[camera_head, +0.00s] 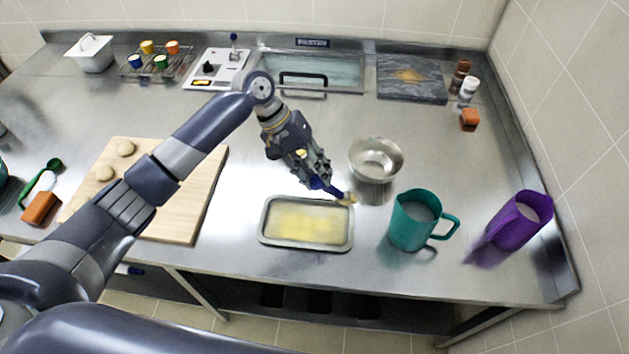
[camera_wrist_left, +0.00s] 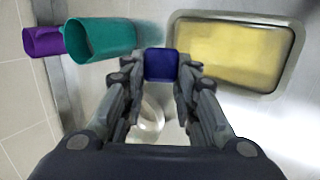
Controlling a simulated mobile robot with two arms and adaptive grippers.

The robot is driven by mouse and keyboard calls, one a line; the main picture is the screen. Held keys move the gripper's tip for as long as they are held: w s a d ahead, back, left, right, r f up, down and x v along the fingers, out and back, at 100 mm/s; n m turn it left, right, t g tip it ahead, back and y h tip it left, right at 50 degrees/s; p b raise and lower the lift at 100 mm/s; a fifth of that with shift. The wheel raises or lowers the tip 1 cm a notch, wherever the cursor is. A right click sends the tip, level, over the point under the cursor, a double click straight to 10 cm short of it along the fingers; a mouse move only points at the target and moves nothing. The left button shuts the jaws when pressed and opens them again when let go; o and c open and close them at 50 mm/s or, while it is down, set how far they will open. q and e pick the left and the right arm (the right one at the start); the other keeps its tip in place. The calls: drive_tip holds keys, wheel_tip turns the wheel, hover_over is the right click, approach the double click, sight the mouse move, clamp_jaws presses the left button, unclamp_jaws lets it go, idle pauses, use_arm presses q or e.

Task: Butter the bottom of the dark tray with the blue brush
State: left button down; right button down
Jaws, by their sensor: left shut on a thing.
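The tray (camera_head: 264,234) lies flat on the steel counter, grey-rimmed, with a yellow butter layer (camera_head: 308,224) over most of its bottom. It also shows in the left wrist view (camera_wrist_left: 292,50). My left gripper (camera_head: 318,178) is shut on the blue brush (camera_head: 327,187), just above the tray's far right corner. The brush's pale yellowish bristles (camera_head: 346,199) point right, by the tray's right rim; I cannot tell whether they touch it. In the left wrist view the brush's blue handle (camera_wrist_left: 161,64) sits between the fingers. My right gripper is not in view.
A metal bowl (camera_head: 376,160) stands behind and right of the tray. A teal jug (camera_head: 413,222) and a purple jug (camera_head: 517,222) stand to the right. A wooden board (camera_head: 187,205) with dough balls lies left. The counter's front edge runs close below the tray.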

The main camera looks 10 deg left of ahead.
use_arm(q)
drive_tip(key=shift+w+d+r, duration=0.1)
drive_tip(key=shift+r, duration=1)
